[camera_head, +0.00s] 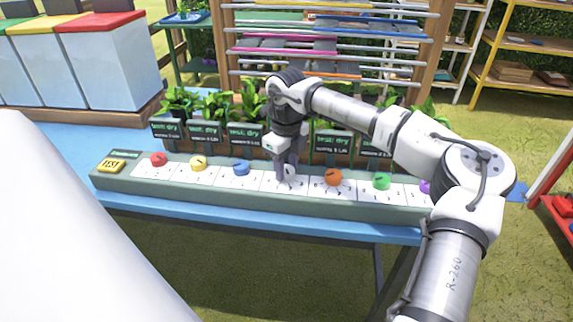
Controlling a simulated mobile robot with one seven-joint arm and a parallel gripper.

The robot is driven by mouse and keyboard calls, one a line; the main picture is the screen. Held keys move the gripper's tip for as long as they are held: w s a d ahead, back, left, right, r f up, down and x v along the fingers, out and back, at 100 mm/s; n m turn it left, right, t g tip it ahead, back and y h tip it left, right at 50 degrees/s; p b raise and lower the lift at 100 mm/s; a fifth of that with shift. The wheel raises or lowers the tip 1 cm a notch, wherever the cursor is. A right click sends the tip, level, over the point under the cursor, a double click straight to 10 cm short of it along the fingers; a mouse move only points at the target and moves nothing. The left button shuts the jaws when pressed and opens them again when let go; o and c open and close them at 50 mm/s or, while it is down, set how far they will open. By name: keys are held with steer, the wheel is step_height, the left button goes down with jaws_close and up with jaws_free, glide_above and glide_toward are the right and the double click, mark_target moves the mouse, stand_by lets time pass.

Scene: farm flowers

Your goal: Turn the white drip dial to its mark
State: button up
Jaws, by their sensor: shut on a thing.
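The white drip dial (290,172) sits on a white panel in the middle of a long green control box (225,197), between the blue dial (241,167) and the orange dial (333,177). My gripper (287,173) points down at it and is shut on it. The fingers hide much of the dial, so its pointer and mark cannot be read.
Red (158,159), yellow (198,163), green (381,181) and purple (425,187) dials share the box, with a yellow TEST button (111,165) at the left end. Potted plants with dark signs (245,135) stand close behind. The blue table (150,207) has a narrow clear front strip.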

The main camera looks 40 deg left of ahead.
mark_target(286, 169)
steer(key=n, duration=0.3)
steer(key=shift+r+n, duration=0.1)
steer(key=shift+n, duration=0.2)
steer(key=shift+n+p, duration=0.3)
steer(key=shift+n, duration=1.6)
steer(key=o, duration=1)
step_height(286, 169, up, 14)
steer(key=shift+b, duration=0.4)
